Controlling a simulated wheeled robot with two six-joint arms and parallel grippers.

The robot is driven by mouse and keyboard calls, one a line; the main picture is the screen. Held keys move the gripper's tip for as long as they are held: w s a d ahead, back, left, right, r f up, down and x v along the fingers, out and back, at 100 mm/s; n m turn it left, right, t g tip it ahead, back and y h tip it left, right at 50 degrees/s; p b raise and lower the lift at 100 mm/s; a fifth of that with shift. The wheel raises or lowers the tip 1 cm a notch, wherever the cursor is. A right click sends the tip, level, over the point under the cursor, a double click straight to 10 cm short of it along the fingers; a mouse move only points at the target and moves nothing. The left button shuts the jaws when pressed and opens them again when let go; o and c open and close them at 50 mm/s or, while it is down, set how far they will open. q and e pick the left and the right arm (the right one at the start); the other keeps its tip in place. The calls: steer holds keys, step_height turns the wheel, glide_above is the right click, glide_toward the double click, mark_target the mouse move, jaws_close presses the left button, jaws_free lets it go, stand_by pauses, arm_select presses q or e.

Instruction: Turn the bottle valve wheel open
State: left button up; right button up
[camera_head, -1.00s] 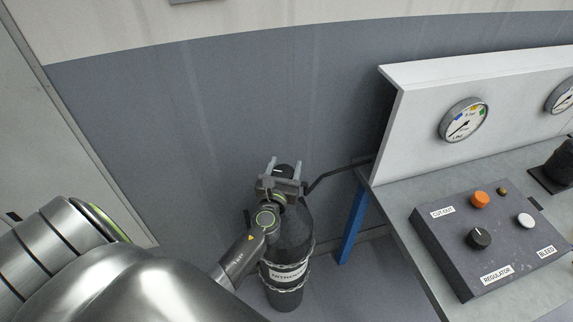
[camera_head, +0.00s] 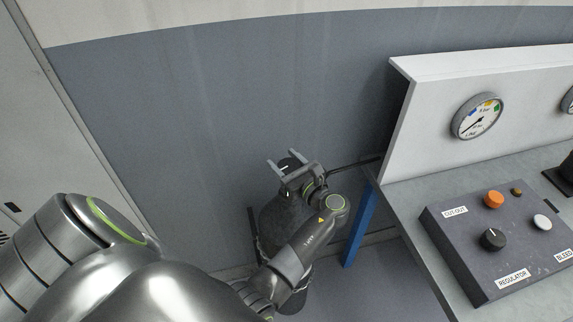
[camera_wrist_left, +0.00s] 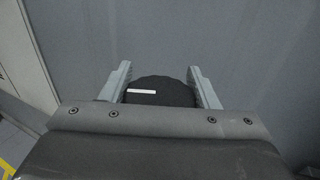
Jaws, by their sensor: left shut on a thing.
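The bottle valve wheel is a black round knob (camera_head: 289,164) with a white mark, on top of a dark gas bottle (camera_head: 277,217) standing by the wall. My right gripper is not in view.
A bench (camera_head: 405,211) with a blue leg (camera_head: 359,229) stands right of the bottle. It bears a control box (camera_head: 470,240) with several knobs and a white gauge panel (camera_head: 430,135). A dark pipe (camera_head: 352,164) runs from the bottle area towards the bench. The grey wall is close behind.

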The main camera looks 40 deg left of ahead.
arm_select(q)
steer(key=shift+s+n+g+y+b, duration=0.1)
steer(key=shift+n+g+y+b, duration=0.2)
steer(key=shift+n+g, duration=0.7)
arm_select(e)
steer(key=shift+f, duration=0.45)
arm_select(q)
steer(key=shift+g, duration=0.5)
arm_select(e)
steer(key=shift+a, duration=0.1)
arm_select(q)
steer(key=o, duration=1)
steer(key=shift+a, duration=0.1)
